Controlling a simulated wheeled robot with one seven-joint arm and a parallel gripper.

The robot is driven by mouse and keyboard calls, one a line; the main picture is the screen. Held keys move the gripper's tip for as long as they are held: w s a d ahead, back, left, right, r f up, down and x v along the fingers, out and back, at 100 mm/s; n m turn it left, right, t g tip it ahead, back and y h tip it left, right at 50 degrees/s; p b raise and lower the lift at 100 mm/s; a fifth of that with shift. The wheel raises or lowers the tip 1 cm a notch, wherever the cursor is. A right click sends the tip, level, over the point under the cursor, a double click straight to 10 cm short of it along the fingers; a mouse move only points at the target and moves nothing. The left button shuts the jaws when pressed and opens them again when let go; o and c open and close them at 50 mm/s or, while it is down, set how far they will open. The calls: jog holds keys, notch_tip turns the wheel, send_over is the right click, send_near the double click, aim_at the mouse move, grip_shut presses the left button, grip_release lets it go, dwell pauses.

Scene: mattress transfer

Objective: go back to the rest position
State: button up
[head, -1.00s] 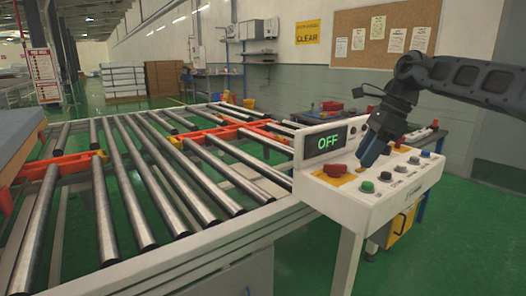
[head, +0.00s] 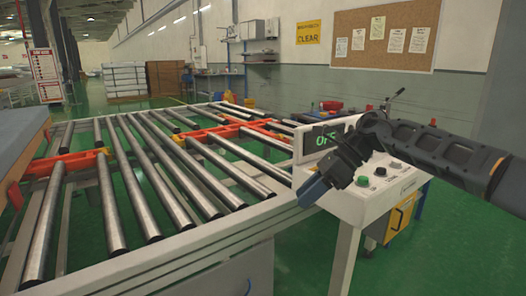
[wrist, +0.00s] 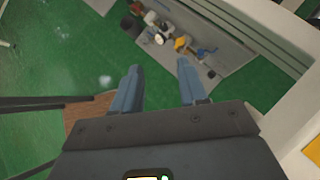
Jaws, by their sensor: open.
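My gripper (head: 310,190) is in front of the left part of the white control panel (head: 372,205) in the head view, pointing down and to the left. My arm reaches in from the right edge and hides much of the panel's top, including the red button area. In the wrist view my gripper (wrist: 159,68) has two blue fingers spread apart, with nothing between them. The panel's display (head: 322,142) shows green letters, partly covered by my gripper. A green button (head: 363,181) and a dark button beside it stay visible.
The roller conveyor (head: 150,255) fills the left and middle, with orange crosspieces (head: 75,165). A blue-grey mattress (head: 18,140) lies at the far left. A yellow box (head: 398,222) is below the panel. Green floor shows at the lower right.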

jog(key=s+a+f+m+g+y, duration=0.1)
jog(key=s+a+y, duration=0.4)
jog(key=a, duration=0.4)
jog(key=s+a+f+m+g+y, duration=0.1)
jog(key=s+a+f+y, duration=0.1)
jog(key=s+a, duration=0.55)
jog(key=s+a+r+m+t+y+p, duration=0.1)
jog(key=s+a+r+m+t+y, duration=0.4)
jog(key=s+m+y, duration=0.5)
jog(key=s+d+f+m+t+h, duration=0.3)
jog(key=s+d+m+t+h, duration=0.3)
jog(key=m, duration=0.5)
jog(key=s+d+f+m+t+h+p, duration=0.1)
jog(key=s+d+f+m+t+h, duration=0.2)
jog(key=s+d+m+t+h, duration=0.6)
jog(key=s+d+f+m+t+h, duration=0.1)
jog(key=d+f+m+t+h, duration=0.35)
jog(key=m, duration=0.95)
jog(key=s+d+m+g+h, duration=0.3)
jog(key=s+d, duration=0.3)
jog(key=s, duration=0.3)
jog(key=s+d+r+m+g+h, duration=0.1)
jog(key=s+d+m+g+h, duration=0.2)
jog(key=s+d, duration=0.4)
jog(key=s, duration=0.2)
jog(key=shift+s+r+g+p, duration=0.15)
jog(key=shift+s+g+p, duration=0.2)
jog(key=shift+s+p, duration=0.05)
jog(key=shift+d+h, duration=0.1)
jog(key=shift+h, duration=0.15)
